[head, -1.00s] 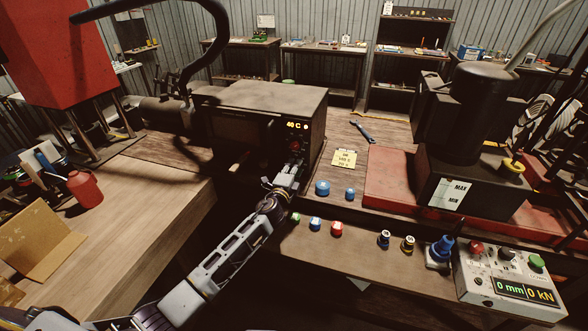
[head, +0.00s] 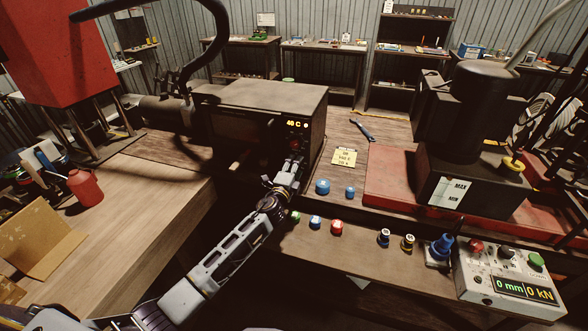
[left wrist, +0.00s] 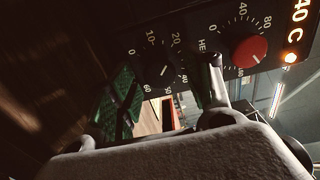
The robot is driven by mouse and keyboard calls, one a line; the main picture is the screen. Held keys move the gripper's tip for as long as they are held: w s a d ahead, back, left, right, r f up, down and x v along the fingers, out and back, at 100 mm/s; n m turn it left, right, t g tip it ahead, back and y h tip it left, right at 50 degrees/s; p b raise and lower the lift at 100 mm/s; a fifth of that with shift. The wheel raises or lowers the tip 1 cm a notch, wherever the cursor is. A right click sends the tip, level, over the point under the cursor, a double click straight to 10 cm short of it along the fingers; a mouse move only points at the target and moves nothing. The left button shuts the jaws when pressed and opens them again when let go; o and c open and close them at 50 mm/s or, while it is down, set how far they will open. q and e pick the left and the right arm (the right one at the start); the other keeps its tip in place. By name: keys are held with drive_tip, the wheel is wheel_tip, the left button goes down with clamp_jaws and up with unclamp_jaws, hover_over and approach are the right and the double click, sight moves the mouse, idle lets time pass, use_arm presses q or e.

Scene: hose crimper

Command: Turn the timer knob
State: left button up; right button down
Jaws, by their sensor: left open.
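The timer knob (left wrist: 160,72) is small and black, on the dark control panel of the oven-like box, with a dial of white numbers around it. A red knob (left wrist: 248,50) with its own dial sits to its right, below the orange 40 C display. My left gripper (left wrist: 166,84) is open, its fingers on either side of the timer knob in the wrist view. I cannot tell whether they touch it. In the head view, my left gripper (head: 291,168) is at the box's front (head: 315,112), and the timer knob is hidden there. My right gripper is not in view.
A ledge below holds blue (head: 316,222), red (head: 337,228) and other caps. A control box (head: 508,278) with 0 mm and 0 kN readouts is at the right. A yellow note (head: 344,156) and a wrench (head: 362,130) lie on the bench right of the oven-like box.

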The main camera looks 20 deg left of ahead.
use_arm(q)
drive_tip(key=shift+s, duration=1.1)
drive_tip(key=s, duration=0.9)
drive_tip(key=shift+s+a, duration=0.2)
drive_tip(key=shift+s, duration=0.2)
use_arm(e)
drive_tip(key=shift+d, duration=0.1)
use_arm(q)
drive_tip(key=s+n+b, duration=0.1)
drive_tip(key=n+b, duration=0.2)
drive_tip(key=n, duration=0.3)
drive_tip(key=n+b, duration=0.4)
drive_tip(key=n, duration=0.2)
drive_tip(key=s+n+b, duration=0.1)
drive_tip(key=n+b, duration=0.3)
drive_tip(key=n, duration=0.2)
drive_tip(key=shift+s+a, duration=0.2)
drive_tip(key=shift+s, duration=0.1)
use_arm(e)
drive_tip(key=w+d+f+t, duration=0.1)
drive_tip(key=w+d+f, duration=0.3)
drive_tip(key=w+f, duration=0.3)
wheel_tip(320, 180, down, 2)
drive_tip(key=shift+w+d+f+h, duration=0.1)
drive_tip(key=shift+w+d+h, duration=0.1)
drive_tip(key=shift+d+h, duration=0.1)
use_arm(q)
drive_tip(key=shift+w, duration=0.15)
